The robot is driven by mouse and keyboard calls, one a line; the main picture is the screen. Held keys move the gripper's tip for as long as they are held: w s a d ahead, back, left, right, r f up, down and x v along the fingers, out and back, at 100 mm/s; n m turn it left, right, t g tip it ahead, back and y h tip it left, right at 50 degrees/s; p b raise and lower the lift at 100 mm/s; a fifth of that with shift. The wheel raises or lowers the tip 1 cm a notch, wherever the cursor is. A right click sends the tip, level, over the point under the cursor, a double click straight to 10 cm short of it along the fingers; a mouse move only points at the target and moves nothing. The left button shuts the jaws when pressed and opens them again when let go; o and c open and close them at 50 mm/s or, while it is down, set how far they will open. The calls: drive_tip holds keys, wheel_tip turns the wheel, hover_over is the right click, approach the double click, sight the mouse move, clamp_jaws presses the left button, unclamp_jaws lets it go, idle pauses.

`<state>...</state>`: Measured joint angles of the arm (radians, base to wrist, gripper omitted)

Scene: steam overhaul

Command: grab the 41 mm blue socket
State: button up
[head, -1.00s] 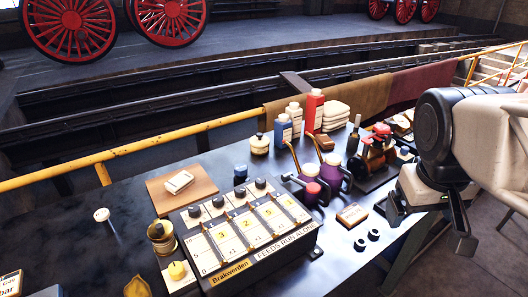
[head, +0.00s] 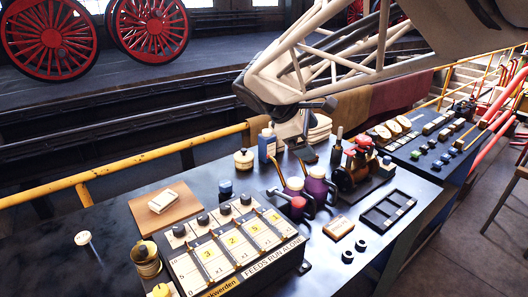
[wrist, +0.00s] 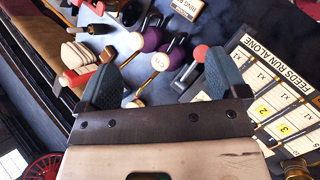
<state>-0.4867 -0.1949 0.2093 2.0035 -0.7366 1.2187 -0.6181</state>
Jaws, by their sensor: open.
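Several small blue pieces that look like sockets stand in a row on the right-hand bench, one of them (head: 424,149) near its front left. Their size marks are too small to read, so I cannot tell which is the 41 mm one. A dark blue cylinder (head: 226,189) also stands on the near bench, beside the tan board. My gripper (head: 308,140) hangs over the back of the near bench, well left of the right-hand bench. In the wrist view its two fingers (wrist: 158,78) are spread apart, with nothing held between them.
Below my gripper are purple oil cans (head: 315,186) with copper spouts and a white bottle group partly hidden by my arm. A labelled feed box (head: 235,250) fills the front. A black tray (head: 388,209) lies at the right. A yellow rail (head: 130,157) runs behind.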

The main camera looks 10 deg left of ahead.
drive_tip(key=w+a+f+n+t+h, duration=0.1)
drive_tip(key=w+a+n, duration=0.25)
drive_tip(key=a, duration=0.35)
drive_tip(key=w+a+f+n+t+h, duration=0.1)
drive_tip(key=w+a+n+t, duration=0.2)
drive_tip(key=a, duration=0.5)
drive_tip(key=n+t, duration=0.2)
drive_tip(key=n, duration=0.3)
hover_over(220, 190)
drive_tip(key=s+a, duration=0.3)
drive_tip(key=s, duration=0.1)
wheel_tip(220, 190, down, 2)
drive_tip(key=shift+n, duration=0.25)
drive_tip(key=f, duration=2.3)
drive_tip(key=shift+w+f, duration=0.25)
drive_tip(key=shift+f, duration=0.35)
drive_tip(key=shift+x, duration=1.25)
drive_tip(key=shift+w, duration=0.1)
drive_tip(key=shift+x, duration=2.5)
